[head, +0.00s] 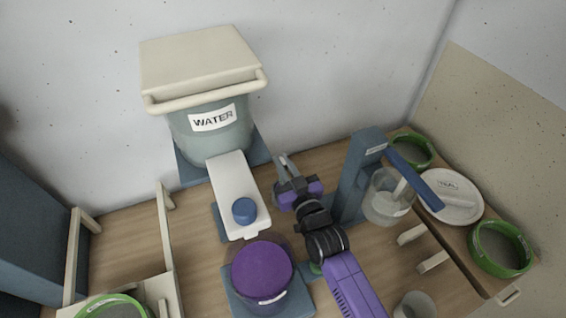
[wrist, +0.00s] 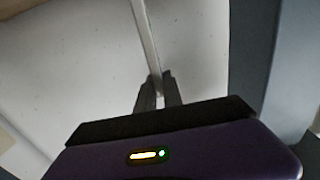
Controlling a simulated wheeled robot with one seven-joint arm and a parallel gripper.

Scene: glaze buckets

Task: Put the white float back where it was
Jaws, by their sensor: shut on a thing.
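My gripper (head: 286,163) is raised over the wooden table, between the white sloping piece and the blue-grey stand. In the wrist view, its fingers (wrist: 158,96) are shut on a thin pale strip (wrist: 146,40), which runs up out of the picture. I cannot tell from these frames whether this strip is part of the white float. A clear jar (head: 380,209) with a pale stick (head: 399,188) in it stands beside the stand. The white sloping piece (head: 231,180) carries a blue knob (head: 244,211).
The WATER bucket (head: 212,133) stands behind. A purple-filled bucket (head: 262,270) is in front. The blue-grey stand (head: 352,180) rises close right of my arm. Bare table (head: 125,245) shows at left.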

